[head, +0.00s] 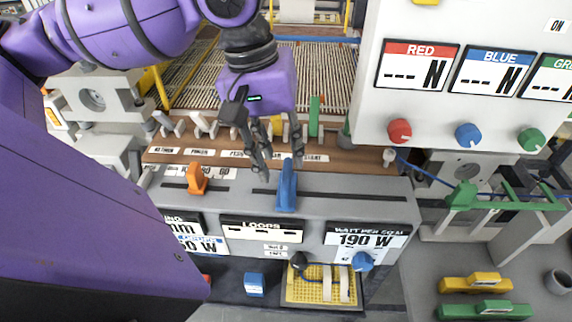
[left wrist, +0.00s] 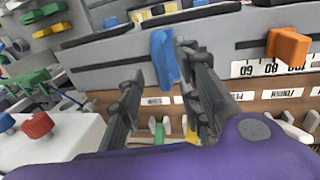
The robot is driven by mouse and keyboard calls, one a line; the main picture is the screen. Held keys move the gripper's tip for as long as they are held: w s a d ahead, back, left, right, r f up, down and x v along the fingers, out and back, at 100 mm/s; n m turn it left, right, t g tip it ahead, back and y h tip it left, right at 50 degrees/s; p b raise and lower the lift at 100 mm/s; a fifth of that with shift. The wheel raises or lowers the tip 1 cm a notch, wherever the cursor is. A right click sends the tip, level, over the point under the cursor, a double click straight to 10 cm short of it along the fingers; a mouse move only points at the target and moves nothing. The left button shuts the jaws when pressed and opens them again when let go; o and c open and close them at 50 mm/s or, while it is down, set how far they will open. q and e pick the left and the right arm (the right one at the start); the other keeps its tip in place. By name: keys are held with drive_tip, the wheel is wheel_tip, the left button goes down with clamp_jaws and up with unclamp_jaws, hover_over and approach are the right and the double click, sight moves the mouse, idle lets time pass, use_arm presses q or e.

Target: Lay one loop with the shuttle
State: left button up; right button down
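An upright blue handle (head: 287,190) stands in a slot on the grey console (head: 340,205), and it also shows in the left wrist view (left wrist: 164,58). No label names the shuttle, so I cannot tell for certain that this handle is it. My left gripper (head: 281,164) is open, its fingers pointing down at the handle's top. In the left wrist view the handle shows between and just beyond the fingertips, close to the right-hand finger; I cannot tell whether they touch. The LOOPS display (head: 261,229) shows dashes. My right gripper is not in view.
An orange slider handle (head: 196,178) stands left of the blue one. A brown labelled strip (head: 220,153) with several levers lies behind. A white panel (head: 455,118) with red, blue and green knobs stands at the right.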

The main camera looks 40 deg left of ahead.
sight(286, 173)
use_arm(q)
drive_tip(key=shift+w+d+f, duration=0.1)
drive_tip(key=shift+d+f, duration=0.05)
drive_tip(key=shift+f, duration=0.65)
drive_tip(key=shift+w+d+f, duration=0.1)
drive_tip(key=shift+d+f, duration=0.05)
drive_tip(key=shift+f, duration=0.6)
drive_tip(key=shift+c, duration=0.5)
clamp_jaws()
